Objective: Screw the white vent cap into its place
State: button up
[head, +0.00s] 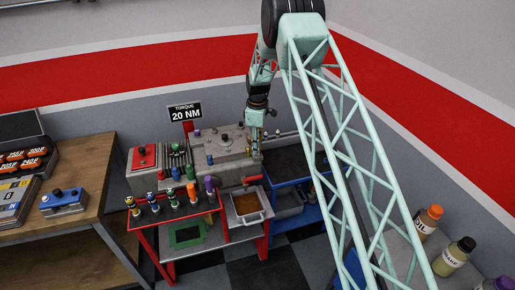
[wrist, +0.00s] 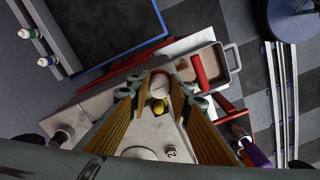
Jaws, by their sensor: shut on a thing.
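My gripper (head: 256,150) points down at the right end of the grey engine block (head: 222,150) in the head view. In the wrist view my gripper (wrist: 160,92) has its yellow-padded fingers closed in around a small pale piece (wrist: 158,82), which I take to be the white vent cap; it is partly hidden by the fingers. A yellow round part (wrist: 158,107) shows between the fingers. The grey block's top lies below them. The cap's seat is hidden, and I cannot tell whether the cap touches it.
A red stand (head: 166,226) in front carries several coloured-top tools. A pan of brown liquid (head: 246,205) sits beside it, and a blue cart (head: 310,215) stands to the right. A wooden bench (head: 85,215) is at left. A red handle (wrist: 199,72) is close to the fingers.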

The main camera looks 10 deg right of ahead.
jog(key=shift+m+b, duration=0.4)
jog(key=shift+m, duration=0.4)
jog(key=shift+m, duration=0.4)
jog(key=shift+m+b, duration=0.5)
jog(key=shift+m, duration=0.2)
jog(key=shift+m, duration=0.3)
jog(key=shift+a+f, duration=0.1)
jog(key=shift+m+b, duration=0.45)
jog(key=shift+m, duration=0.25)
jog(key=shift+m, duration=0.3)
jog(key=shift+m+b, duration=0.35)
jog(key=shift+m, duration=0.35)
